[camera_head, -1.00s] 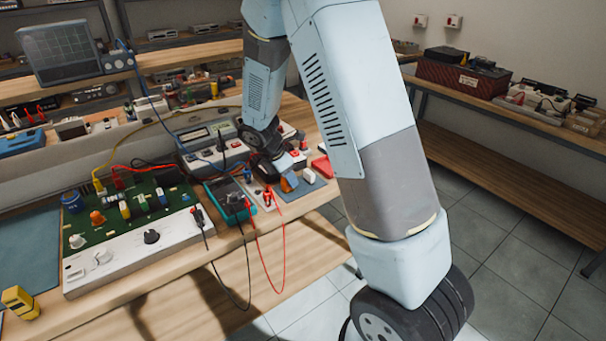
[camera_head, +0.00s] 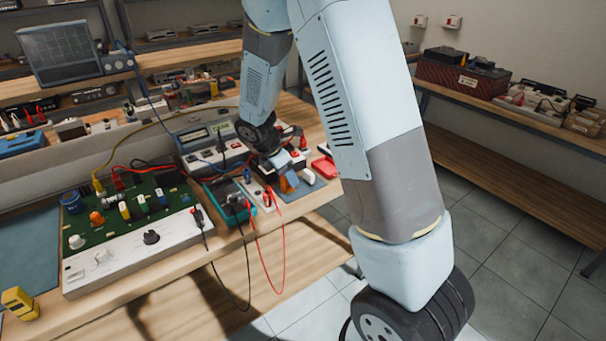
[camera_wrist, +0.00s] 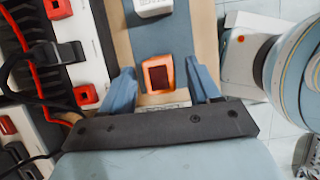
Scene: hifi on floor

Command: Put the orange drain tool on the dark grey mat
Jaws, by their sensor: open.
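The orange drain tool (camera_wrist: 158,74), with a dark red centre, sits between my open fingers in the wrist view, with a gap on each side. It shows as a small orange shape in the head view (camera_head: 288,183). My gripper (camera_wrist: 161,68) has blue fingers pointing up the picture. A blue-grey mat (camera_wrist: 165,38), seemingly the dark grey mat, lies behind and around the tool; its edge also shows in the head view (camera_head: 307,190). The tool appears at the mat's near end; I cannot tell if it rests fully on it. My wrist hides part of this in the head view.
A white block (camera_wrist: 153,6) sits on the mat's far part. Instruments with red parts and a red cable (camera_wrist: 35,60) stand close left. A green circuit board unit (camera_head: 130,215) and a teal meter (camera_head: 228,200) are on the bench. A red item (camera_head: 325,167) lies right.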

